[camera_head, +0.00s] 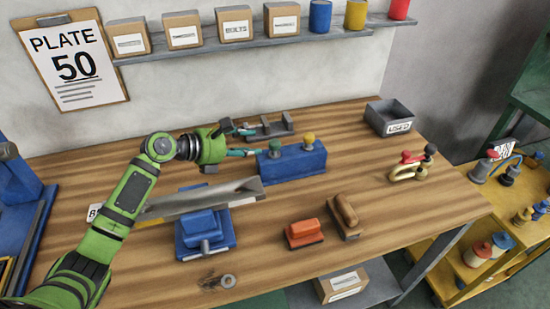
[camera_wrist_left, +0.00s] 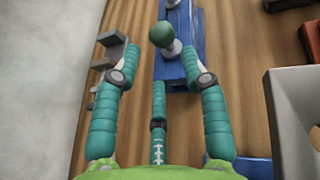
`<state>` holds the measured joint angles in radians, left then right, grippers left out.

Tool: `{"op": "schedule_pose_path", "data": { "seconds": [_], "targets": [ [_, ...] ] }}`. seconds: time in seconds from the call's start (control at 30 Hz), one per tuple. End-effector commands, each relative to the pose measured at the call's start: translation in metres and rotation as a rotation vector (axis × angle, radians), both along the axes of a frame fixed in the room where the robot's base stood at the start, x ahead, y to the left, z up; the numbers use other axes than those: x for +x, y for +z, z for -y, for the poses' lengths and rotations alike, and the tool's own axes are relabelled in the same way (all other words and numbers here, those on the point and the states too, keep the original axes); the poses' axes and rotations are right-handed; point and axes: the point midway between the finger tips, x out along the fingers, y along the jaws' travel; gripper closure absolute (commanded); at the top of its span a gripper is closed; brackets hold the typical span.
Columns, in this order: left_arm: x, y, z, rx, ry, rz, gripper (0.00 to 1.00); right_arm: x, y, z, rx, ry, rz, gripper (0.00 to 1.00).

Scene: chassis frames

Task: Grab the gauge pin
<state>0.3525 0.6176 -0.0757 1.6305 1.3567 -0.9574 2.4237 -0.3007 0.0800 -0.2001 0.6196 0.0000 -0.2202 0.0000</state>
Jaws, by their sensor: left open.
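A blue block (camera_head: 298,165) stands on the bench and holds two knobbed pins. One pin has a green knob (camera_head: 274,147), the other a yellow knob (camera_head: 308,138). My left gripper (camera_head: 247,141) is just left of the block, fingers open and pointing at it. In the left wrist view the green-knobbed pin (camera_wrist_left: 161,35) stands ahead of and between the spread teal fingers (camera_wrist_left: 160,70), apart from them. The fingers are empty. My right gripper is not in view.
A long grey metal part (camera_head: 205,197) lies over a blue vise (camera_head: 205,232) below my left arm. A grey stepped holder (camera_head: 265,132) is behind the block.

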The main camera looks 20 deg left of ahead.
Motion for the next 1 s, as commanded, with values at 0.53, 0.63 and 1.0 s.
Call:
{"op": "schedule_pose_path", "data": {
  "seconds": [0.53, 0.63, 1.0],
  "targets": [
    [0.043, -0.024, 0.042, -0.001, 0.0, 0.0, 0.56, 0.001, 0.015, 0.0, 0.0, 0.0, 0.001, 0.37],
    [0.045, -0.026, 0.044, 0.0, 0.0, 0.001, 0.56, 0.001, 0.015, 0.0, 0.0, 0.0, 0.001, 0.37],
    [0.044, -0.026, 0.043, 0.001, 0.0, 0.0, 1.0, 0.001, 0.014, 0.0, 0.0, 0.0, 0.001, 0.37]
  ]
}}
